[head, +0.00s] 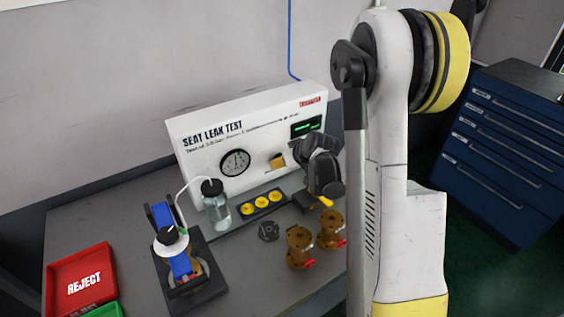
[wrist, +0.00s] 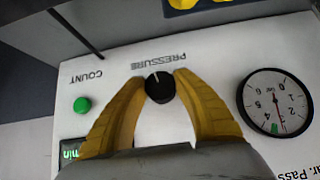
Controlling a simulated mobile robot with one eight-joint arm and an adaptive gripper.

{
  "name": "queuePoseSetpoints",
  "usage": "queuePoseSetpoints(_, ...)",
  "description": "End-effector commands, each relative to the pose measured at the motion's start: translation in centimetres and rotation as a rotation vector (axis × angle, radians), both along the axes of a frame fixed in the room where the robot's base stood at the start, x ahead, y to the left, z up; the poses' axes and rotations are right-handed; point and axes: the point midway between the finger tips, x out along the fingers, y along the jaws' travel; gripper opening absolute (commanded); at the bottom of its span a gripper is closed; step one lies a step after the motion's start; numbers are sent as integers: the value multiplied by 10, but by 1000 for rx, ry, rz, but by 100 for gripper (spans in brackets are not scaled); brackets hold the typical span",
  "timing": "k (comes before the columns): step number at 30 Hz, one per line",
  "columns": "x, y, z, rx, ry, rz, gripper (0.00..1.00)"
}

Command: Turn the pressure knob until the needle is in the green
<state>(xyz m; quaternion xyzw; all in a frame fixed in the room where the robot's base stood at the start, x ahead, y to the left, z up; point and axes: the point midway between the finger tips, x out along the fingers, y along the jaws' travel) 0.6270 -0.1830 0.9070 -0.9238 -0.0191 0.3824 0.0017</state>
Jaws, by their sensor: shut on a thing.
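The black pressure knob (wrist: 160,87) with a pale pointer line sits on the white panel under the PRESSURE label in the wrist view. My gripper (wrist: 160,82) has its yellow fingers on both sides of the knob, shut on it. The round gauge (wrist: 278,102) is beside it at the right edge, with a small green patch on its dial. Its thin reddish needle points down toward the green patch and looks close to its edge; I cannot tell if it is inside. In the head view the gauge (head: 235,163) is small, and my arm hides part of the panel's right side.
A green COUNT button (wrist: 82,104) and a lit display (wrist: 71,150) are near my fingers. In the head view a glass jar (head: 216,205), a clamp fixture (head: 180,262), brass valves (head: 300,246) and a red REJECT tray (head: 80,272) stand on the grey bench.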

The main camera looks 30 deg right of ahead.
Motion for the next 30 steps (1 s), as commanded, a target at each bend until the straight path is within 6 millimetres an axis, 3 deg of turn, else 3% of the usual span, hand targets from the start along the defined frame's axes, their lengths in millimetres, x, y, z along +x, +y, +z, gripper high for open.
queuePoseSetpoints(5,0,-2,-2,42,2,-3,5)
queuePoseSetpoints(14,0,-1,-2,315,11,-1,5)
queuePoseSetpoints(23,0,0,-1,333,12,1,5)
queuePoseSetpoints(24,0,0,-1,332,12,0,44)
queuePoseSetpoints(25,0,0,-1,331,12,1,53)
queuePoseSetpoints(26,0,0,-1,331,12,1,58)
queuePoseSetpoints(30,0,0,0,331,12,1,58)
